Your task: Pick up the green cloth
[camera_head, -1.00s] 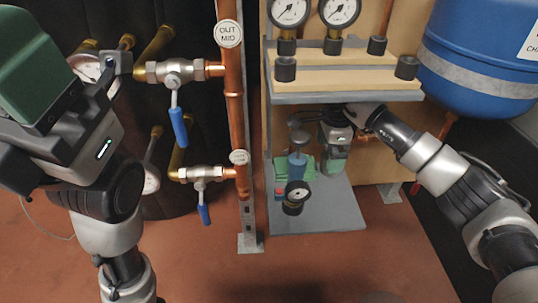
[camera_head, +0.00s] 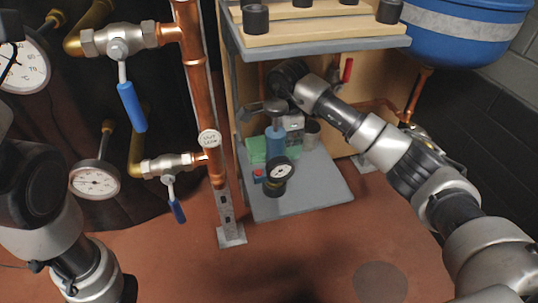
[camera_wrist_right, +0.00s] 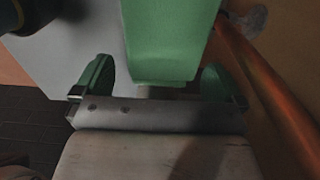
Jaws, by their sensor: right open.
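The green cloth (camera_head: 256,150) lies on the grey lower shelf (camera_head: 310,190), partly hidden behind a blue cylinder with a gauge. In the right wrist view a green block-like shape, which looks like the cloth (camera_wrist_right: 165,45), fills the middle. My right gripper (camera_head: 293,122) reaches in under the upper shelf, just right of the cloth and partly hidden. In the right wrist view its green fingers (camera_wrist_right: 157,82) stand apart on either side of the green shape. I cannot tell whether they touch it. My left gripper is out of view; only its arm shows.
The blue cylinder (camera_head: 275,145) and its gauge (camera_head: 280,171) stand close to the cloth. The upper shelf (camera_head: 320,44) is overhead. A copper pipe (camera_head: 200,100) with blue-handled valves is on the left, and a blue tank (camera_head: 470,20) is at upper right. The floor in front is clear.

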